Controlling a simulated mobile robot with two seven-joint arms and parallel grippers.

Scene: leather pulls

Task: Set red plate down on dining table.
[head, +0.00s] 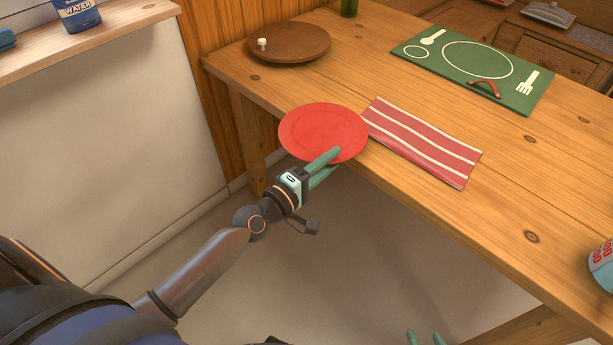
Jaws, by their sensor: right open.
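The red plate (318,128) is roughly level at the near left edge of the wooden dining table (520,190). Its far part overlaps the tabletop and its near part sticks out past the edge. I cannot tell whether it touches the wood. My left gripper (330,162) has its green fingers at the plate's near rim, one above and one below, shut on it. My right gripper (425,338) shows only two green fingertips at the bottom edge, apart and empty, below the table's near side.
A red-and-white striped napkin (423,142) lies just right of the plate. A round wooden board (289,42) with a small white knob is behind it. A green placemat (475,65) with a brown leather pull (484,88) lies farther back. A can (602,265) stands at right; the table's middle is clear.

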